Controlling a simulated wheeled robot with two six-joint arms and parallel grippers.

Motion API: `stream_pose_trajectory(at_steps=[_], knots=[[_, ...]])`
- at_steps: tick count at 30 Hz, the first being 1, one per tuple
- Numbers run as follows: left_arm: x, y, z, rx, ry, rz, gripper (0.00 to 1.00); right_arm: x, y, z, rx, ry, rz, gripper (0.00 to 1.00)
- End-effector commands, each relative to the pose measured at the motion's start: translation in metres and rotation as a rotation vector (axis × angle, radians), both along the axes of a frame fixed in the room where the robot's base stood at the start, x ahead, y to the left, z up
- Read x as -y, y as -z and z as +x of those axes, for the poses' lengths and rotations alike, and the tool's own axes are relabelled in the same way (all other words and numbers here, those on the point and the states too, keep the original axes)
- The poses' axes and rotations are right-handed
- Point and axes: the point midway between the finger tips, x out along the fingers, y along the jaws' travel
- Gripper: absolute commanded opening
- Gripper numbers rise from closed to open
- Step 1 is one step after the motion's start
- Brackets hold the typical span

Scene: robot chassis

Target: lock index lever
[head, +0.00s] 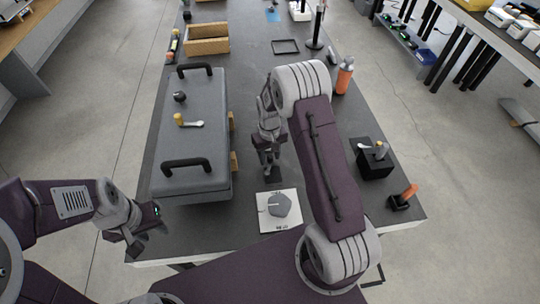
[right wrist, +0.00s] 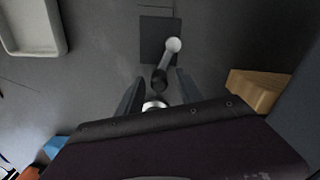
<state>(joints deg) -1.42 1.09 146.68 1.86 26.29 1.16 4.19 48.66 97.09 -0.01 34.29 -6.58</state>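In the right wrist view a pale lever (right wrist: 169,50) with a round end and a black knob (right wrist: 160,79) stands on a dark square plate (right wrist: 150,24). My right gripper (right wrist: 158,88) is open, its two fingers on either side of the knob, with gaps visible; nothing is held. In the head view the right gripper (head: 270,160) points down over the dark plate (head: 273,174), hiding most of the lever. My left gripper (head: 148,238) hangs at the table's near left edge, apart from everything; its finger gap is unclear.
A grey case (head: 192,143) with two black handles and a small lever (head: 190,123) lies left of the right gripper. A white plate (head: 265,221) with a grey part lies nearer.

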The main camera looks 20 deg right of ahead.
Motion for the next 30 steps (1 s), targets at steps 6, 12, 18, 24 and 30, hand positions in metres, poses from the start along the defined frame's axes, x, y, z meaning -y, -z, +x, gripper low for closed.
stream_pose_trajectory(at_steps=[6, 12, 18, 24, 30], knots=[[0.0, 0.0, 0.0, 0.0, 0.0, 0.0, 0.36, 0.0, 0.0, 0.0, 0.0, 0.001, 0.0, 0.43], [0.0, 0.0, 0.0, 0.0, 0.0, 0.0, 0.36, 0.0, -0.024, 0.001, 0.006, 0.001, -0.001, 0.43], [0.0, 0.0, 0.0, 0.0, 0.0, 0.0, 0.36, 0.0, -0.068, 0.001, 0.005, 0.001, -0.001, 0.43], [0.0, -0.001, 0.0, 0.0, 0.0, 0.0, 0.36, 0.0, -0.09, 0.0, 0.002, 0.0, 0.0, 0.43], [0.0, -0.001, 0.0, 0.0, 0.0, 0.0, 0.36, 0.0, -0.091, 0.0, 0.0, 0.0, 0.0, 0.43]])
